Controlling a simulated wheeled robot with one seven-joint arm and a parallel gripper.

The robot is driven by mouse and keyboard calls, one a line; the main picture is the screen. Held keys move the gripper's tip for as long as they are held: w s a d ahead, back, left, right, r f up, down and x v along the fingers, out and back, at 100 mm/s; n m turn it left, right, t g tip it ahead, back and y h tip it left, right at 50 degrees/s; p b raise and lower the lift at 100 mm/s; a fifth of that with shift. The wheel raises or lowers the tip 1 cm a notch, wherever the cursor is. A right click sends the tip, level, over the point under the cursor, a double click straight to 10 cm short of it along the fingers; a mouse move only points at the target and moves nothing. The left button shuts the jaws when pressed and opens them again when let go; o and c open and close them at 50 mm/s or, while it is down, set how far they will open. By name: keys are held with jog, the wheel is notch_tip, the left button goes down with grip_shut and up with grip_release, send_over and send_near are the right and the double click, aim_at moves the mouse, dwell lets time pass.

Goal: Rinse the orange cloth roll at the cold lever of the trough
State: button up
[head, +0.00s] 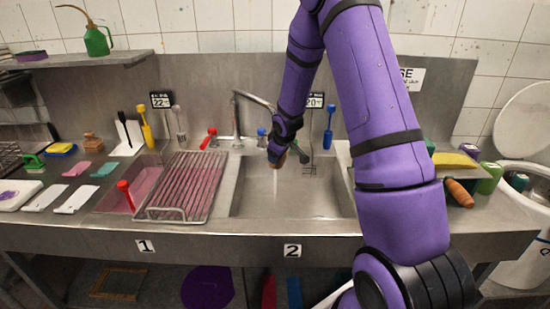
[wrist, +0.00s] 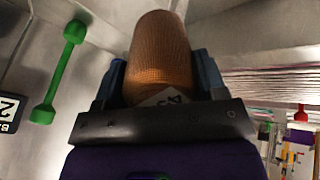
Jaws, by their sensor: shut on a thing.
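My gripper (head: 278,152) is over the trough (head: 300,207) marked 2. It is shut on the orange cloth roll (wrist: 160,50), which fills the space between the jaws in the wrist view and carries a small white label. In the head view only a little of the roll (head: 276,160) shows below the gripper. The blue-handled lever (head: 262,133) stands at the trough's back, just left of my gripper. The metal spout (head: 238,103) arches above it. A faint pale streak hangs below the roll; I cannot tell whether it is running water.
A red lever (head: 210,137) stands left of the spout. A ribbed draining rack (head: 182,187) lies left of the trough. Another orange roll (head: 459,193) and a green roll (head: 490,178) are on the right counter.

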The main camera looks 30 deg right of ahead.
jog(key=shift+s+a, duration=0.2)
jog(key=shift+s, duration=0.5)
jog(key=shift+s+a, duration=0.25)
jog(key=shift+s, duration=0.5)
jog(key=shift+s+a, duration=0.2)
jog(key=shift+s, duration=0.5)
dwell(2.4)
jog(key=s+a+r, duration=0.2)
jog(key=s+r, duration=0.1)
jog(key=s, duration=0.4)
jog(key=shift+s+a, duration=0.15)
jog(key=shift+s, duration=0.2)
dwell(0.6)
